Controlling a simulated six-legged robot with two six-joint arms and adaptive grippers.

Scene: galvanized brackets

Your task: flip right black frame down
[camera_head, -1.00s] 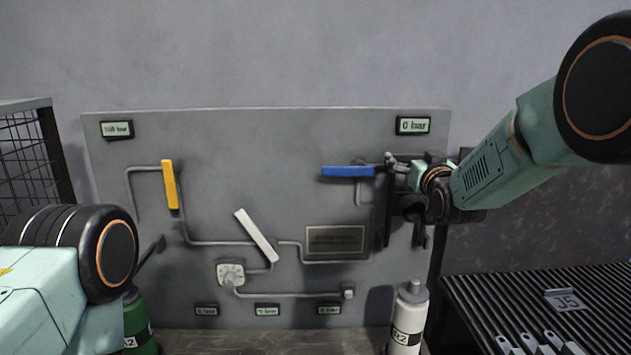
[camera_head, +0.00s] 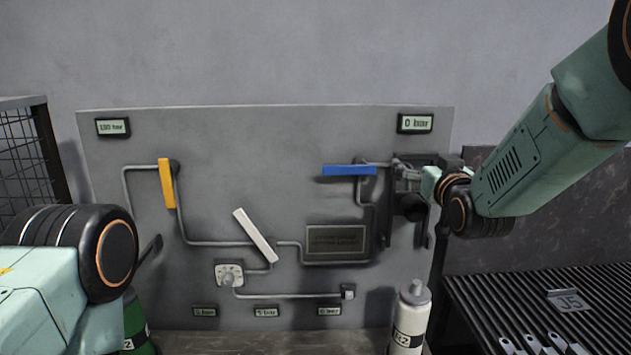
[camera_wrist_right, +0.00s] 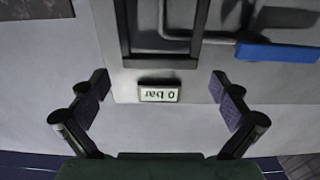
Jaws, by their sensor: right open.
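The right black frame (camera_head: 388,215) is at the panel's right side, below the "0 bar" display (camera_head: 415,123). Its upper right part is partly hidden by my right gripper and wrist. In the right wrist view, which is upside down, two dark side bars and a crossbar of the frame (camera_wrist_right: 160,62) show at the top, just past the "0 bar" display. My right gripper (camera_head: 410,178) is open in front of the panel. Its fingers (camera_wrist_right: 160,88) are spread wide with nothing between them. My left arm is at the lower left; its gripper is mostly hidden.
The grey panel (camera_head: 220,130) carries a blue handle (camera_head: 349,170) left of the frame, a yellow handle (camera_head: 167,183), a white lever (camera_head: 255,236) and pipes. A white bottle (camera_head: 408,320) stands below the frame. A slatted rack (camera_head: 480,300) is at the lower right.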

